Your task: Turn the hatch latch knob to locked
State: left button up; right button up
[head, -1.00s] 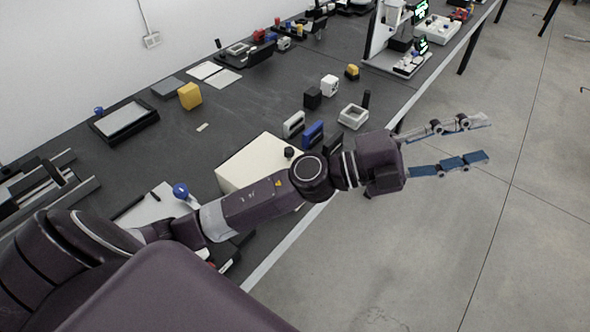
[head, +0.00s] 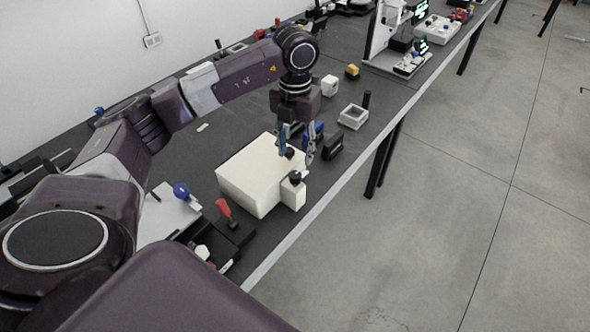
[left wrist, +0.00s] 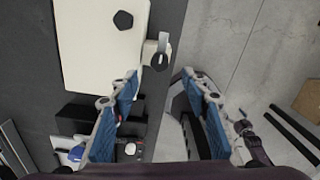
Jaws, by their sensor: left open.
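A cream box (head: 246,180) stands near the table's front edge, with a round black knob (left wrist: 123,20) on its top. A small white block (head: 293,193) at its right end carries a second dark knob (left wrist: 160,62) with a grey lever-like piece beside it. I cannot tell which knob is the hatch latch knob. My left gripper (head: 297,158) points down over that end of the box, open and empty. In the left wrist view its fingertips lie apart, just short of the second knob. Part of what looks like my right gripper (left wrist: 240,122) shows small over the floor.
A black handle-like block (head: 333,146) and a blue one (head: 318,130) stand close behind the gripper. A red-handled lever (head: 224,209) and a blue knob (head: 181,190) stand nearer me. Open floor lies right of the table edge.

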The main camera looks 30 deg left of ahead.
aim_at(295, 174)
pick_arm(q)
notch_tip(295, 174, down, 7)
jog(key=shift+s+r+p, duration=0.1)
jog(key=shift+p, duration=0.85)
jog(key=shift+f, duration=0.35)
jog(key=c, duration=1.2)
jog(key=shift+o, duration=0.2)
